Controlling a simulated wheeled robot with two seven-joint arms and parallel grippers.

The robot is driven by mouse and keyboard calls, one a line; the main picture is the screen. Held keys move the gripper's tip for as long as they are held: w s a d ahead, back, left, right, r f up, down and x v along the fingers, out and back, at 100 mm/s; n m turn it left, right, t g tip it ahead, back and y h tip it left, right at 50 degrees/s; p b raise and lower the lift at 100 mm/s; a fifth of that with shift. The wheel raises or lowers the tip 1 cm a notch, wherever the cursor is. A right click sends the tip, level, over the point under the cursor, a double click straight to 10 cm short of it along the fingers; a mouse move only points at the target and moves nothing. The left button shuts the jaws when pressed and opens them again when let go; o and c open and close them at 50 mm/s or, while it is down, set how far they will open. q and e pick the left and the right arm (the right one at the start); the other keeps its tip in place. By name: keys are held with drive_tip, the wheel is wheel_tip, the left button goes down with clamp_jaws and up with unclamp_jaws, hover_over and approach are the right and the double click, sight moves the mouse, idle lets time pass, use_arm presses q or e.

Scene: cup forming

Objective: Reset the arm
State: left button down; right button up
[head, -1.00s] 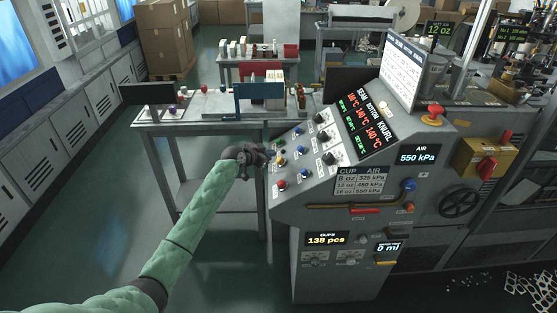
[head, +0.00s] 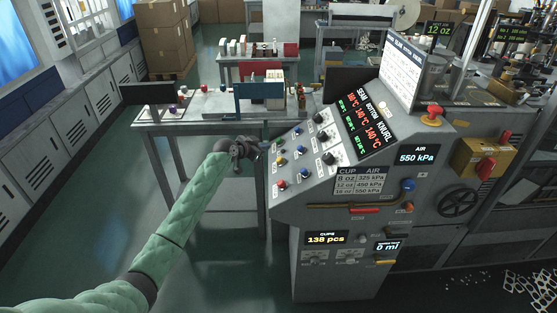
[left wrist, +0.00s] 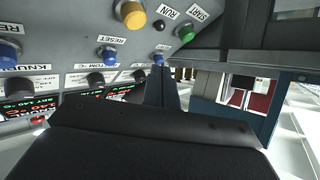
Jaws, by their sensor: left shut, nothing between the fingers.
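My left gripper (head: 262,150) is at the left edge of the machine's sloped control panel (head: 310,165) in the head view. It is shut and empty, and it looks apart from the panel. Its arm, in a green padded sleeve, comes in from the lower left. A yellow button (left wrist: 131,14), a blue reset button (left wrist: 107,53) and a green start button (left wrist: 185,33) show there. My right gripper is not in view.
A grey bench (head: 205,126) with small parts and dark screens stands behind the gripper. The machine's side carries a red-topped button (head: 432,114), a yellow switch box (head: 484,158) and a handwheel (head: 459,203). The floor (head: 110,215) on the left is clear.

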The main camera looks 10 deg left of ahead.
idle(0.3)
